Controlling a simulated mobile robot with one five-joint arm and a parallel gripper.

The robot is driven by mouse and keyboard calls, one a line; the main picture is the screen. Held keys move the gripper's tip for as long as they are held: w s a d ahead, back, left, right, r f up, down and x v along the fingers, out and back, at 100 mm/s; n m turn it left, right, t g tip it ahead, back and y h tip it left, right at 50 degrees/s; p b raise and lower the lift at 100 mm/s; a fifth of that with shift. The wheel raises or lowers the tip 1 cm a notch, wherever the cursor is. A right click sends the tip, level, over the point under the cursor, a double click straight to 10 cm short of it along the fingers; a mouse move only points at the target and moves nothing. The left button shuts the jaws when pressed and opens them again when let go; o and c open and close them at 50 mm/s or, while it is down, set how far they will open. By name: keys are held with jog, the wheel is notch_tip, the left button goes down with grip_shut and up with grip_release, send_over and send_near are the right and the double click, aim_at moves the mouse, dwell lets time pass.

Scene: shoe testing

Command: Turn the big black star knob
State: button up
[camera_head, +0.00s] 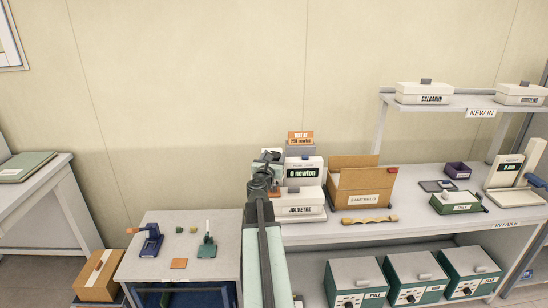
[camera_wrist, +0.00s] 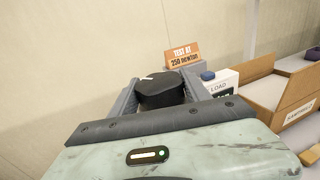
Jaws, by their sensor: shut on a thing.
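The big black star knob (camera_wrist: 160,92) shows in the wrist view, between the two grey fingers of my gripper (camera_wrist: 158,98). My gripper is shut on it, one finger on each side. A short white mark shows on the knob's top at the left. In the head view my arm and gripper (camera_head: 267,160) reach to the left side of the white test machine (camera_head: 304,195), and they hide the knob there. The machine's display (camera_head: 303,173) reads "0 newton", and its lower label reads "JOLVETRE".
An orange sign (camera_head: 300,137) reading "TEST AT 250 newton" stands behind the machine. A blue button (camera_wrist: 208,75) sits on the machine near my gripper. A cardboard box (camera_head: 362,185) stands close on the right, with a yellow-brown tool (camera_head: 369,220) before it.

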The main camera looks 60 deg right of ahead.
jog(key=o, duration=1.4)
jog(key=shift+c, duration=0.2)
jog(key=v, duration=0.7)
jog(key=shift+a, duration=0.4)
